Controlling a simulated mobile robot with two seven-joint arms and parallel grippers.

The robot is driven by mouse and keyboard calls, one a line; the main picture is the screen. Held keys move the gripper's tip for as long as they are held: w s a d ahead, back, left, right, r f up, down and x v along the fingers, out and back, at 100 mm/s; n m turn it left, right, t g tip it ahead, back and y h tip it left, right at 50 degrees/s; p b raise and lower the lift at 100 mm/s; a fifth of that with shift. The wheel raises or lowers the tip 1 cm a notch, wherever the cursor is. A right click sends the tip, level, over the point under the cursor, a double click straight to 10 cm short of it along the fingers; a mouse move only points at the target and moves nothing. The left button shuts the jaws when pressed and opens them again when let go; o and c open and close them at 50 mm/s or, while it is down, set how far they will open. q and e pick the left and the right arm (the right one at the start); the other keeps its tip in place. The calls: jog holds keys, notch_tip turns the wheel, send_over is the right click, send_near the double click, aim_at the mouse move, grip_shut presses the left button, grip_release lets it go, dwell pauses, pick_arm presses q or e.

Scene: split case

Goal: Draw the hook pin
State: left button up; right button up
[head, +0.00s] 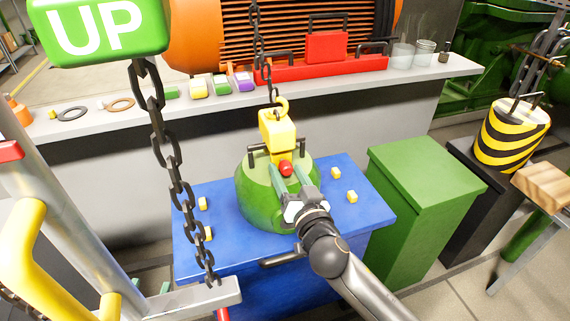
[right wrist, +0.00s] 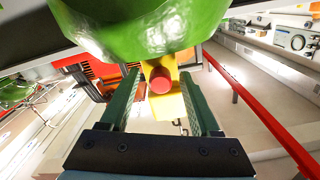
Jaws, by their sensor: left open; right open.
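The hook pin shows as a red round knob (head: 286,169) on the front of a yellow hook block (head: 277,130) hanging from a chain. The block stands at the top of a green domed case (head: 255,200) with black handles. My right gripper (head: 289,178) is open, its fingers reaching up on either side of the red knob. In the right wrist view the red knob (right wrist: 160,80) faces the camera, centred between the two green fingers, with the yellow block (right wrist: 168,100) behind it. Neither finger visibly touches it. The pin's shaft is hidden. My left gripper is not in view.
The case sits on a blue table (head: 353,215) with several small yellow blocks. A green cabinet (head: 420,175) stands to its right and a grey bench (head: 105,125) behind. A hanging chain (head: 172,165) with a green UP sign (head: 98,28) crosses the left side.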

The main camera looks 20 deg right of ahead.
jog(key=shift+w, duration=0.1)
grip_shut()
dwell(0.6)
dwell(0.9)
